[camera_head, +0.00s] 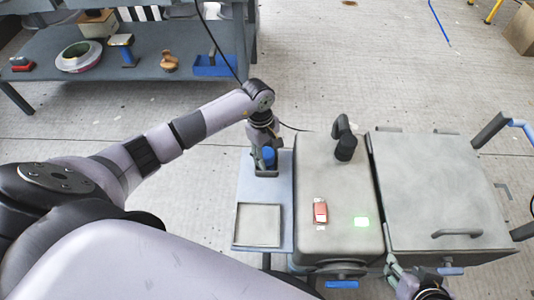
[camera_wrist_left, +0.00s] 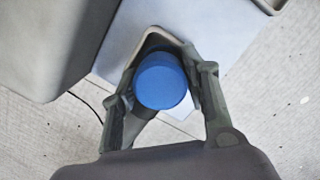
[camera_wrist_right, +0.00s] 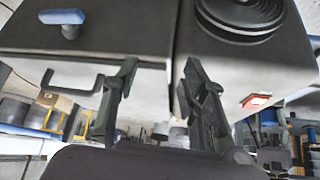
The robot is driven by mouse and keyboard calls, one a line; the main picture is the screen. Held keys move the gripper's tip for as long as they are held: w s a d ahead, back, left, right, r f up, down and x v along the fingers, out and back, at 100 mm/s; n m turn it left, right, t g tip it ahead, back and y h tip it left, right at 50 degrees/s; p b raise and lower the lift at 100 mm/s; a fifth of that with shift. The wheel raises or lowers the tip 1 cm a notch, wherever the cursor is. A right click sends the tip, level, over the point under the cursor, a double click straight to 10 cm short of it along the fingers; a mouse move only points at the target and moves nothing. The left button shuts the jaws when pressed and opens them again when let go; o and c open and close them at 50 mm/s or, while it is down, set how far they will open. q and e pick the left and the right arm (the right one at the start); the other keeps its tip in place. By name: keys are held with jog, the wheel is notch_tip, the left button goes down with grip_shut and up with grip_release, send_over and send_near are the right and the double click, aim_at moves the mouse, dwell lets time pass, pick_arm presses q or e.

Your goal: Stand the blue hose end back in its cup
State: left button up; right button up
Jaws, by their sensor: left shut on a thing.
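The blue hose end (camera_head: 268,154) is between the fingers of my left gripper (camera_head: 266,160), over the light blue side shelf (camera_head: 263,192). In the left wrist view its round blue top (camera_wrist_left: 161,82) faces the camera, and my left gripper (camera_wrist_left: 163,75) is shut on it. A grey cup (camera_head: 267,173) is right at the hose end; its pale rim (camera_wrist_left: 150,35) shows behind the blue top. I cannot tell whether the lower end is inside the cup. My right gripper (camera_wrist_right: 160,75) is open and empty, near the front edge of the cabinet (camera_head: 440,190).
A square tray (camera_head: 258,225) lies on the shelf, in front of the cup. A bench (camera_head: 190,85) with several objects stands at the back left.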

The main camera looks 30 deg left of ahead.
pick_arm(q)
jog(key=o, duration=1)
